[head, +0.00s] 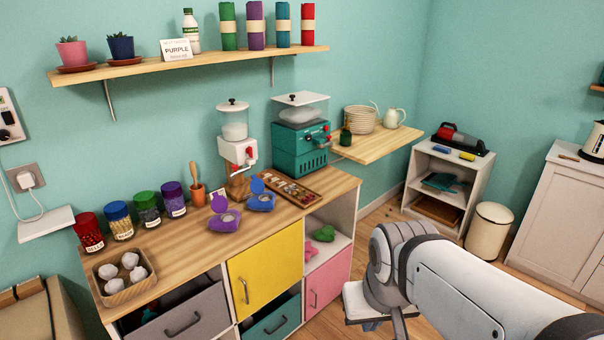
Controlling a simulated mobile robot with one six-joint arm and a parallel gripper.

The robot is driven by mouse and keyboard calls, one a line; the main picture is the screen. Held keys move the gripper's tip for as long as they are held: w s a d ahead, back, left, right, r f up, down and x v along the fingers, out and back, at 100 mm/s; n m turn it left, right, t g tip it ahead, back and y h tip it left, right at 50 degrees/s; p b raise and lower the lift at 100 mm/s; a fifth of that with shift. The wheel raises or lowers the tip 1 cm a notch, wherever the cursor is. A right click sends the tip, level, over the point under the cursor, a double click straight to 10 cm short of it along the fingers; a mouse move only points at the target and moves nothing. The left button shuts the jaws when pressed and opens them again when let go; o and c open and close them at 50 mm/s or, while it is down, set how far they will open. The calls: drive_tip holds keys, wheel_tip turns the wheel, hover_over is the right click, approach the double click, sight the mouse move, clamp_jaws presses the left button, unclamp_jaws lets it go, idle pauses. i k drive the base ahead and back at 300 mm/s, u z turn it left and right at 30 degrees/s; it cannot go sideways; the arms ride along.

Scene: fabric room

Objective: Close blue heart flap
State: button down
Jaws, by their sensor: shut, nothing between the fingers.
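The blue heart-shaped container (262,204) sits on the wooden counter, left of a tray. Its blue flap (257,185) stands raised at the back, so it is open. A similar purple container (224,222) sits just left of it, with its own purple flap (218,203) raised. My gripper (372,322) is at the lower right, in front of the cabinet and well apart from the blue container. It is shut and empty; its fingertips are small and partly hidden by my arm.
The wooden counter (180,249) has bare room in front of the containers. A tray of small items (291,190) lies to the right. White and teal dispensers (301,150) stand behind. Lidded jars (147,209) and a pestle cup (198,196) stand left. A wall shelf (200,66) hangs above.

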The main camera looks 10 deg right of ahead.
sight(257, 186)
drive_tip(key=z, duration=0.25)
drive_tip(key=i, duration=1.6)
drive_tip(key=u, duration=0.75)
drive_tip(key=i, duration=0.55)
drive_tip(key=u, duration=0.4)
